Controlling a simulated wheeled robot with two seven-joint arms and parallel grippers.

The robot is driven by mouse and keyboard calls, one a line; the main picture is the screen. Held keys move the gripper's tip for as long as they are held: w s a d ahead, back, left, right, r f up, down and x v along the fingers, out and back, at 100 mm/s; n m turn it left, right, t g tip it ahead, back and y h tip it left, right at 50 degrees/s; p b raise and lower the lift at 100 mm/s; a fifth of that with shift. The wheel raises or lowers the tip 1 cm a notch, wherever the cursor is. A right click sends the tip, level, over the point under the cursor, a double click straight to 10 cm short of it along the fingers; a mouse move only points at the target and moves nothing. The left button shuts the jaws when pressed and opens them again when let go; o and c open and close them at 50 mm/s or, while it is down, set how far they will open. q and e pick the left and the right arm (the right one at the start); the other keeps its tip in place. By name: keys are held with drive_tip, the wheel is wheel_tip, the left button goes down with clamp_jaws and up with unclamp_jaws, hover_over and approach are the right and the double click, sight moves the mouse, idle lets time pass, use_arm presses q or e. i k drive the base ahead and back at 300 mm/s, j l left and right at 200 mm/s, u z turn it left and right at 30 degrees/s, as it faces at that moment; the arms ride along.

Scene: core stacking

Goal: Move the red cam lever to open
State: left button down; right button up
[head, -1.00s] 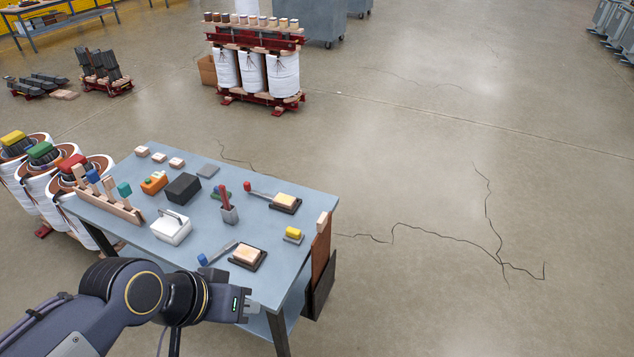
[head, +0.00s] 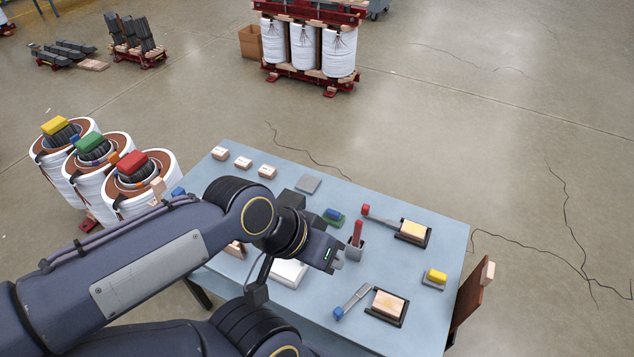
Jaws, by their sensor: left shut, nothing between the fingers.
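The red cam lever (head: 382,218) lies toward the far right of the blue-grey table in the head view. Its red knob points left, and its arm runs right to a black base (head: 427,241) with a pale block on it. The blue-knobbed lever (head: 353,299) lies nearer, beside a similar base (head: 372,311). My left gripper (head: 338,264) is shut and empty above the table, between the two levers and left of them. It is apart from the red lever. My arm hides part of the table's left side. My right gripper is out of view.
A white box (head: 290,273) is partly hidden beneath my arm. Wound coils (head: 148,185) stand left.

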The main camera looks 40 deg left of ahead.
sight(365, 210)
drive_tip(key=k+j, duration=0.1)
drive_tip(key=j, duration=1.65)
drive_tip(key=k+j+u, duration=0.1)
drive_tip(key=u, duration=0.85)
